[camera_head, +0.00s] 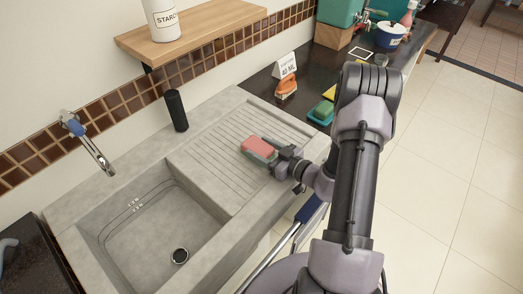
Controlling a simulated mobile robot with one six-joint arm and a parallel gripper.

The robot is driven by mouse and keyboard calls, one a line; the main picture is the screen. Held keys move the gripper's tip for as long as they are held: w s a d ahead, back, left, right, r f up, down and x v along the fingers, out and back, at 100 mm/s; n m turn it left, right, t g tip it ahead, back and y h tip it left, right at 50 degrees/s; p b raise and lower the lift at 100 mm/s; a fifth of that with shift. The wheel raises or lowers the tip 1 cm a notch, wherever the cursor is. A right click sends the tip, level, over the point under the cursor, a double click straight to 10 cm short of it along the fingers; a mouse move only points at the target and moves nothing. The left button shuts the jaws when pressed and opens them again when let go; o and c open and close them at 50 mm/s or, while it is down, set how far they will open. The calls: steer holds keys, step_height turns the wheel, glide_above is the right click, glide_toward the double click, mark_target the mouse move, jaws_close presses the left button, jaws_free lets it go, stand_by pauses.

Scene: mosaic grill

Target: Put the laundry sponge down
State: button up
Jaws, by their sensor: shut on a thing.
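The laundry sponge (258,147) is a block with a pink-red top and a green lower layer. My gripper (270,158) is shut on it from its right side. The sponge is at or just above the ribbed drainboard (212,155) of the grey stone sink; I cannot tell whether it touches the surface. My arm reaches in from the lower right. The far finger and the underside of the sponge are partly hidden.
The sink basin (150,238) is empty at the lower left, with a faucet (90,142) above it. A dark cylinder (176,110) stands behind. An orange brush (286,88), a card (287,66) and a green-yellow sponge (321,112) are on the dark counter. The drainboard is otherwise clear.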

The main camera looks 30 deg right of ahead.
steer(key=o, duration=1.6)
steer(key=shift+f, duration=0.15)
